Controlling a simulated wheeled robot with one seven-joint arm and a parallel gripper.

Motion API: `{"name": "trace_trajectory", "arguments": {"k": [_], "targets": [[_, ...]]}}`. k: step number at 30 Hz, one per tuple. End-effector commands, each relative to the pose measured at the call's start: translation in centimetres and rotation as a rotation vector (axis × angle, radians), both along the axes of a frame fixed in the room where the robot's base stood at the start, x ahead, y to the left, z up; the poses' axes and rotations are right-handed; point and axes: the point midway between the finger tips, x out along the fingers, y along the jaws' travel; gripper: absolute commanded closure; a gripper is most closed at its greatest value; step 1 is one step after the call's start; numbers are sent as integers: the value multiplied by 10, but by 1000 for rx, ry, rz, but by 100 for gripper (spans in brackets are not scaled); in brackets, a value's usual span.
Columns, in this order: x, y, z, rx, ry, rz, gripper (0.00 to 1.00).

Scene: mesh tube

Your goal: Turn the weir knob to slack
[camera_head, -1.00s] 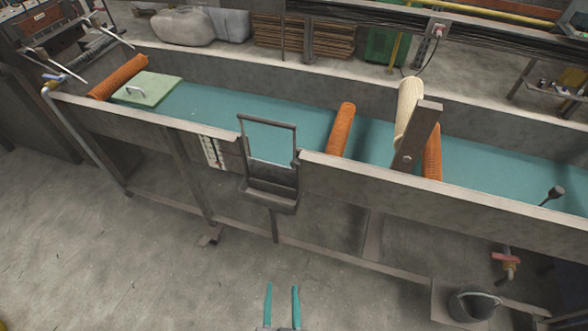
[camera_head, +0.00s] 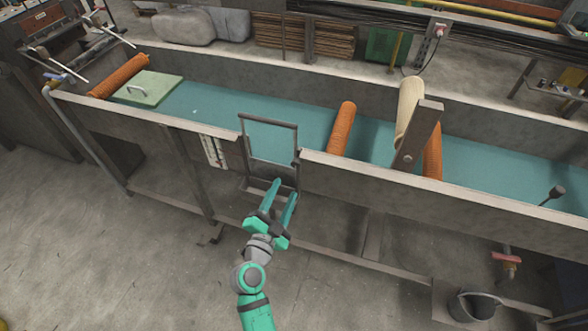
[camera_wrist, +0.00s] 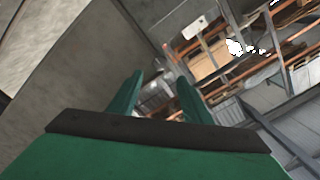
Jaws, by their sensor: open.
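A long grey trough (camera_head: 370,178) of blue-green water runs across the head view. An upright metal frame (camera_head: 268,123) stands at a gap in its near wall. A dark knob on a stem (camera_head: 556,192) rises at the far right of the trough. I cannot tell whether it is the weir knob; no slack mark is readable. My gripper (camera_head: 284,189) is open and empty, in front of the frame's lower part and hiding some of it. It is far left of the dark knob. In the wrist view its two green fingers (camera_wrist: 158,97) are apart with nothing between them.
Orange mesh rolls (camera_head: 341,128) and a tilted grey post (camera_head: 416,138) stand in the trough. A green lid (camera_head: 150,89) lies at its left. A red-handled valve (camera_head: 506,257) and a bucket (camera_head: 474,304) are low right. The front floor (camera_head: 120,260) is clear.

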Motion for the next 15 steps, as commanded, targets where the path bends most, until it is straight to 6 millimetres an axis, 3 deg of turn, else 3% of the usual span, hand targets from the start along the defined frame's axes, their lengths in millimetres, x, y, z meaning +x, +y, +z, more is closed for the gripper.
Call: {"name": "trace_trajectory", "arguments": {"k": [15], "targets": [[79, -26, 0, -1, 0, 0, 56]]}}
